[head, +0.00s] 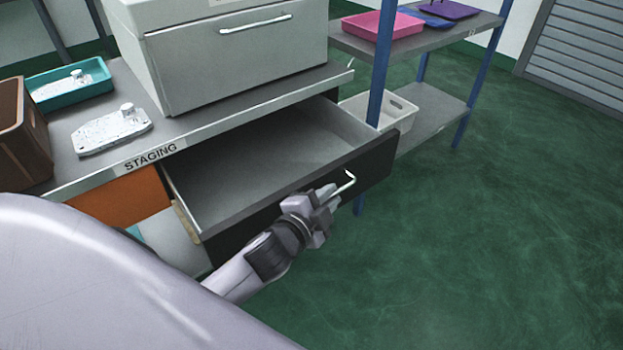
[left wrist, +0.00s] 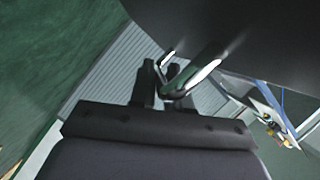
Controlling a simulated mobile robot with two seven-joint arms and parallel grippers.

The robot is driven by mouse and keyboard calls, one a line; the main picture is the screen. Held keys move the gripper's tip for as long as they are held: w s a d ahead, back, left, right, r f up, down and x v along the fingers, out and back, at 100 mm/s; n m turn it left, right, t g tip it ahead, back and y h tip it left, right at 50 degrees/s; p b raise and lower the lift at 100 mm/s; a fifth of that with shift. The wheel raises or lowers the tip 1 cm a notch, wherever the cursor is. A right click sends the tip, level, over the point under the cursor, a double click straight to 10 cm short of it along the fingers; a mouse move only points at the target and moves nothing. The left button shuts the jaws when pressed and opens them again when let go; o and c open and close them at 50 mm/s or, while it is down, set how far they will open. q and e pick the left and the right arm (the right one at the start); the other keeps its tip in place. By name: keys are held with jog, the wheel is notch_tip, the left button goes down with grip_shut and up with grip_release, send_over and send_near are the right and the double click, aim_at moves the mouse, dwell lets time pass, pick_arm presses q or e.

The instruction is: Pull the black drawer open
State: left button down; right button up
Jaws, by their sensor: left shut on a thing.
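The black drawer (head: 372,172) stands well pulled out from under the staging bench, and its grey inside looks empty. A pale bar handle (head: 346,185) is on its front. My left gripper (head: 328,194) is at the drawer front, shut on the handle. In the left wrist view the fingers (left wrist: 158,84) close around the handle (left wrist: 196,78), with the dark drawer front (left wrist: 230,35) beside it. Part of the handle is hidden by the fingers. My right gripper is in neither view.
The bench top (head: 195,145) holds a grey cabinet (head: 235,60), a metal casting (head: 112,132), a teal tray (head: 98,88) and a brown crate (head: 35,135). A blue-posted shelf (head: 425,105) stands close to the drawer's right end. The green floor in front is clear.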

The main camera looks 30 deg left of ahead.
pick_arm(q)
jog(key=d, duration=0.1)
jog(key=s+d, duration=0.1)
jog(key=d, duration=0.1)
jog(key=s+d, duration=0.1)
jog(key=d, duration=0.1)
jog(key=shift+s+d, duration=0.1)
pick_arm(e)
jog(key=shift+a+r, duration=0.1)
pick_arm(q)
jog(key=c, duration=1.2)
grip_release()
jog(key=shift+o, duration=0.2)
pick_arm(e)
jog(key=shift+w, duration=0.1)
pick_arm(q)
jog(key=shift+r, duration=0.1)
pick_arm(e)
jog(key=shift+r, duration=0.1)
pick_arm(q)
notch_tip(320, 180, up, 20)
jog(key=p, duration=0.6)
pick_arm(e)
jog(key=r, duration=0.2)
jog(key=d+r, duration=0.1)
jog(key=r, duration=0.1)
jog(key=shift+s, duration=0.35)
